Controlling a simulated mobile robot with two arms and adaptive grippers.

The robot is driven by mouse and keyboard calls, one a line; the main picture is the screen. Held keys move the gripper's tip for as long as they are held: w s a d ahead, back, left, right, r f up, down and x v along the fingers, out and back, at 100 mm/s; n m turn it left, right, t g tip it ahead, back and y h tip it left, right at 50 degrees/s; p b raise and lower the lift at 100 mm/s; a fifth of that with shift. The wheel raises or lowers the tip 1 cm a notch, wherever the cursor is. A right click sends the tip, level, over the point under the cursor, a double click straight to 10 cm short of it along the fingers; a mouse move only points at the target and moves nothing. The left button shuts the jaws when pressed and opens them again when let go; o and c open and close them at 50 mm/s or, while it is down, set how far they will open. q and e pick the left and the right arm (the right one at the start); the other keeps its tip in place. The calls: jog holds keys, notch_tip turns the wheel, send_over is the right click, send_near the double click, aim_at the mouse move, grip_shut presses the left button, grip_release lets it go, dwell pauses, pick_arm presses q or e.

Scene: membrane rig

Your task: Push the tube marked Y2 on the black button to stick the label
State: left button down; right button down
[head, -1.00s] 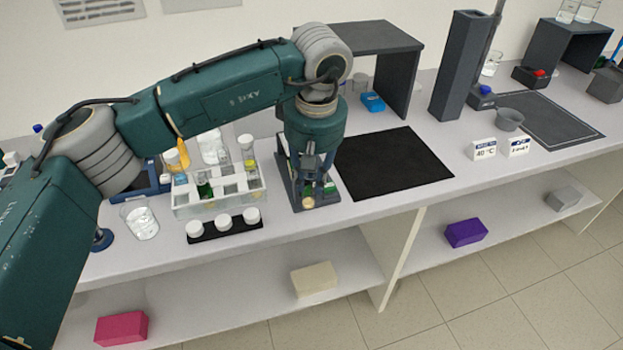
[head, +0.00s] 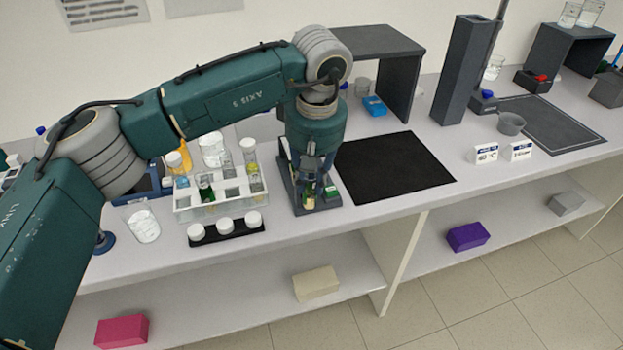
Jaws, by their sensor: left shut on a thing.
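My left gripper (head: 314,172) points down over the dark grey labelling device (head: 293,190) and is shut on a tube (head: 309,194). The tube is small here, with some green and a pale lower end, and stands about upright at the device. Its marking is too small to read. The black button is hidden behind the gripper and tube, so I cannot tell whether the tube touches it. My right gripper is out of view.
A white rack (head: 217,208) with several tubes stands left of the device. A black strip (head: 243,231) with white caps lies in front of it, and a beaker (head: 143,224) stands farther left. A black mat (head: 393,170) to the right is bare.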

pick_arm(q)
jog(key=shift+s+d+r, duration=0.2)
jog(key=shift+s+r, duration=0.25)
jog(key=shift+r, duration=0.3)
jog(key=shift+s+d+r+p, duration=0.2)
jog(key=shift+s+r+p, duration=0.2)
jog(key=shift+s+r, duration=0.45)
jog(key=shift+s+d+r+p, duration=0.2)
jog(key=shift+s+r+p, duration=0.2)
jog(key=shift+s+r, duration=0.4)
jog(key=shift+w+r, duration=0.1)
jog(key=shift+w, duration=0.1)
